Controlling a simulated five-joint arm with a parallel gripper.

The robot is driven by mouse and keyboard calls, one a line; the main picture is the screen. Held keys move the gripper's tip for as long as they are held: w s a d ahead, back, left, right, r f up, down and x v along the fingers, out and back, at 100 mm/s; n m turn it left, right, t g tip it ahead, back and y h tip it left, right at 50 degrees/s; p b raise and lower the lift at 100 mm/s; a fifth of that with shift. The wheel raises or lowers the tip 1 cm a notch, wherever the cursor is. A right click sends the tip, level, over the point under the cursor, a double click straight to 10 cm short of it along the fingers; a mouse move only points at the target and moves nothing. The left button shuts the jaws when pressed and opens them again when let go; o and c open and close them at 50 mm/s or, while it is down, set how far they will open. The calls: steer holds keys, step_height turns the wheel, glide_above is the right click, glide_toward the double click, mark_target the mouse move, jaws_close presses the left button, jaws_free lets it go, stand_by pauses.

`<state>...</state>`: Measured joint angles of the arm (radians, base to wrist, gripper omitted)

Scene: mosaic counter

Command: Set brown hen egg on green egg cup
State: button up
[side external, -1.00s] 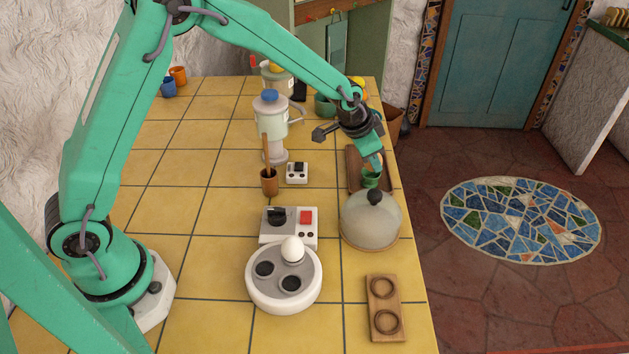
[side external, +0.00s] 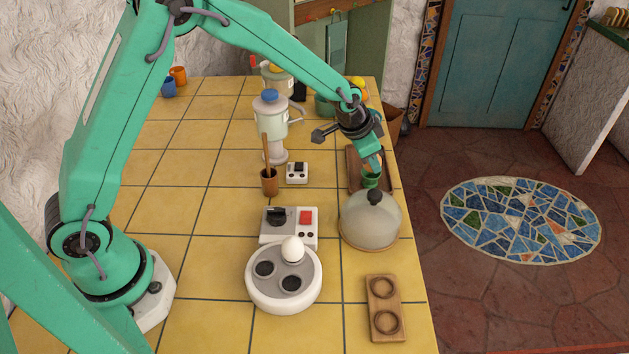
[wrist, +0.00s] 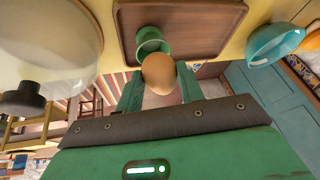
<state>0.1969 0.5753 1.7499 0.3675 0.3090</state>
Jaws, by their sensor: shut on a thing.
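The brown hen egg (wrist: 159,74) is between the two fingers of my gripper (wrist: 160,90) in the wrist view. My gripper is shut on it. The green egg cup (wrist: 150,42) is right by the egg in the wrist view, on a brown wooden tray (wrist: 203,18). In the side external view my gripper (side external: 371,164) points down at the green egg cup (side external: 370,180), its tips at or just above the rim. The egg is largely hidden there, and I cannot tell whether it touches the cup.
A glass dome with a dark knob (side external: 370,222) stands close in front of the cup. A white egg cooker (side external: 284,276) holds a white egg (side external: 292,249). A wooden two-ring holder (side external: 384,308) lies at the front right. A teal bowl (wrist: 272,45) is near the tray.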

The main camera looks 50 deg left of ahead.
steer(key=shift+f, duration=0.95)
stand_by(2.5)
steer(key=o, duration=0.8)
steer(key=shift+r, duration=3.5)
steer(key=shift+s+a+r, duration=0.15)
steer(key=shift+s+r, duration=0.05)
steer(key=shift+r, duration=0.15)
steer(key=s+a+r+n, duration=0.1)
steer(key=s+a+r, duration=0.2)
steer(key=s+r, duration=0.35)
steer(key=s+a+r+n, duration=0.2)
steer(key=s+a+r, duration=0.1)
steer(key=s, duration=0.6)
steer(key=s+a+r+n, duration=0.1)
steer(key=s+a+r, duration=0.25)
steer(key=s, duration=0.35)
steer(key=shift+n+y, duration=0.5)
steer(key=shift+n, duration=0.4)
steer(key=s, duration=0.6)
steer(key=s+a, duration=0.1)
steer(key=s, duration=0.3)
steer(key=shift+a+f, duration=0.1)
steer(key=shift+f, duration=0.2)
